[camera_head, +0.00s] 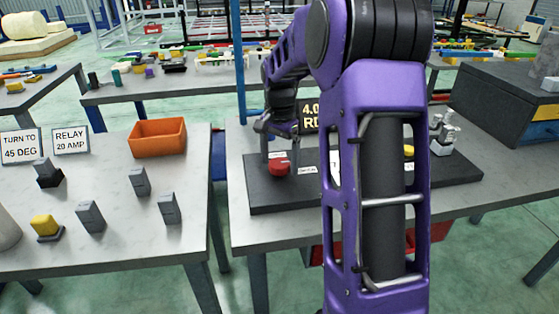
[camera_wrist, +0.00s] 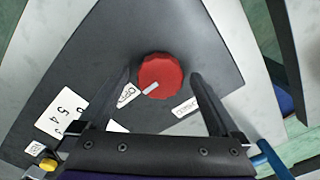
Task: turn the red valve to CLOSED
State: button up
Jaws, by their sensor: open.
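The red valve (camera_head: 279,168) is a round knob on a dark panel (camera_head: 260,198) on the right-hand table. In the wrist view the red valve (camera_wrist: 162,72) has a white pointer mark at its lower left edge, towards a small label (camera_wrist: 127,95) that seems to read OPEN. Another label (camera_wrist: 186,107), too small to read surely, lies below right of the valve. My gripper (camera_wrist: 161,75) is open, with one finger on each side of the valve and a gap visible on both sides. In the head view my gripper (camera_head: 279,155) is over the valve, pointing down.
A sign reading "4.0" (camera_head: 309,112) stands behind the panel, partly hidden by my arm. A yellow knob (camera_head: 409,150) and a metal fitting (camera_head: 445,133) are at the panel's right. The left table holds an orange bin (camera_head: 158,137) and several small blocks.

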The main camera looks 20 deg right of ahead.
jog(key=shift+c, duration=0.3)
jog(key=c, duration=1.3)
jog(key=n+p, duration=0.2)
jog(key=n, duration=0.1)
jog(key=shift+r+n+p, duration=0.15)
jog(key=shift+n+p, duration=0.15)
jog(key=n+p, duration=0.2)
jog(key=n, duration=0.3)
jog(key=n+p, duration=0.2)
jog(key=n, duration=0.3)
jog(key=shift+n+p, duration=0.9)
jog(key=shift+n, duration=1.2)
